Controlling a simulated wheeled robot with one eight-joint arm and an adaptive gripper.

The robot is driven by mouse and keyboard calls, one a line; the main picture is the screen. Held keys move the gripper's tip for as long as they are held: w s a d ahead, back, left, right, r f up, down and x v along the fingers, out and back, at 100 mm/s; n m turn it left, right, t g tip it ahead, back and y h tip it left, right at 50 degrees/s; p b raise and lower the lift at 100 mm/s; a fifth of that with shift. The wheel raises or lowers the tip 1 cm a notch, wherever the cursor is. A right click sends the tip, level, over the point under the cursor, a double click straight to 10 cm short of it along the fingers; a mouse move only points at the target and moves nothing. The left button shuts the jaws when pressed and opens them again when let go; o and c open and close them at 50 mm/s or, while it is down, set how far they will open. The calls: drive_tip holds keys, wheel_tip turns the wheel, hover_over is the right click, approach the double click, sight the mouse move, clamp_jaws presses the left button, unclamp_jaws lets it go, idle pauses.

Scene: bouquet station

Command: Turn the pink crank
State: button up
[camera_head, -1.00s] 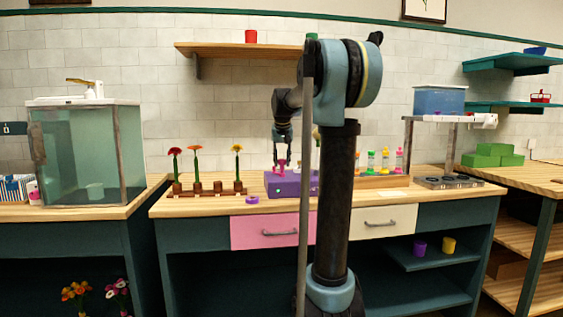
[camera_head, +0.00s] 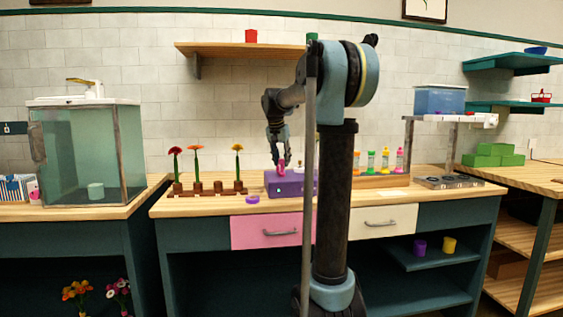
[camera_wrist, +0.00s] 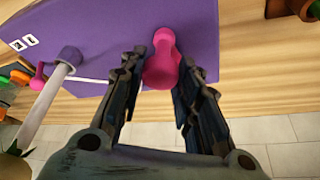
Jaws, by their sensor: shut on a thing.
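The pink crank (camera_wrist: 162,62) stands out from the purple box (camera_wrist: 100,25) in the wrist view. In the head view the purple box (camera_head: 285,187) sits on the middle counter, with the pink crank (camera_head: 281,161) at its upper left. My gripper (camera_head: 278,152) reaches down to the crank from above. In the wrist view my gripper (camera_wrist: 157,82) has its two dark fingers on either side of the crank's rounded end, shut on it.
A rack with flowers (camera_head: 205,187) stands left of the box, and a purple ring (camera_head: 252,199) lies in front of it. Several coloured bottles (camera_head: 385,160) stand in a wooden holder to the right. A shelf (camera_head: 238,48) hangs above. A glass tank (camera_head: 85,150) stands at far left.

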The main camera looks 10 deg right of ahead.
drive_tip(key=o, duration=1)
drive_tip(key=shift+o, duration=0.2)
drive_tip(key=v, duration=1.2)
drive_tip(key=shift+a, duration=0.1)
